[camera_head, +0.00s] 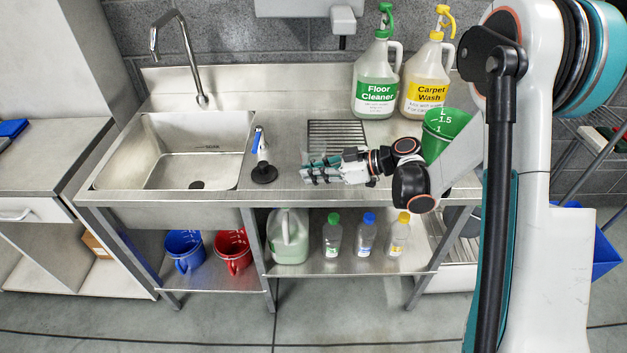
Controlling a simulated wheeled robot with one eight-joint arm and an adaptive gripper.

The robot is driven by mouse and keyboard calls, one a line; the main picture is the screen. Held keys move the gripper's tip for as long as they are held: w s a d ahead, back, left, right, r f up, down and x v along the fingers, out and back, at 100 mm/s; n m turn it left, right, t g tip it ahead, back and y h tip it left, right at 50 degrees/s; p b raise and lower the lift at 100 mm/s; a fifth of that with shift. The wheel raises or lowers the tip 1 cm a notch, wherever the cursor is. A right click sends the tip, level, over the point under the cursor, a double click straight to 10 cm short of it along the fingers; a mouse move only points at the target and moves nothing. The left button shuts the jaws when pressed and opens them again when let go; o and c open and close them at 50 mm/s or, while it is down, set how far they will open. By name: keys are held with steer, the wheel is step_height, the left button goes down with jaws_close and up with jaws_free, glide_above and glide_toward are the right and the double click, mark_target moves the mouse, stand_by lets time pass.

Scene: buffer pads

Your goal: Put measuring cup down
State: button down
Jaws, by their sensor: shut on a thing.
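My gripper (318,172) reaches leftward low over the steel counter, in front of the drain grid. It is shut on a small, pale, see-through thing (320,158) between its fingers, which looks like the measuring cup. Its outline is hard to tell, and I cannot tell whether it touches the counter (225,187). A larger green measuring jug (443,128) with white scale marks is at the right end of the counter, partly hidden by my arm and apart from the fingers.
A blue-and-white item on a black base (263,172) stands left of my gripper, beside the sink (150,172). Floor Cleaner (376,85) and Carpet Wash (425,93) jugs stand at the back. Blue (184,251) and red (232,251) jugs and several bottles are on the lower shelf.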

steer(key=shift+f, duration=1)
steer(key=shift+f+b, duration=0.2)
steer(key=shift+b, duration=0.15)
steer(key=c, duration=1.7)
jaws_free()
steer(key=shift+r, duration=0.1)
steer(key=shift+r, duration=0.15)
steer(key=p+v, duration=0.3)
steer(key=v, duration=0.9)
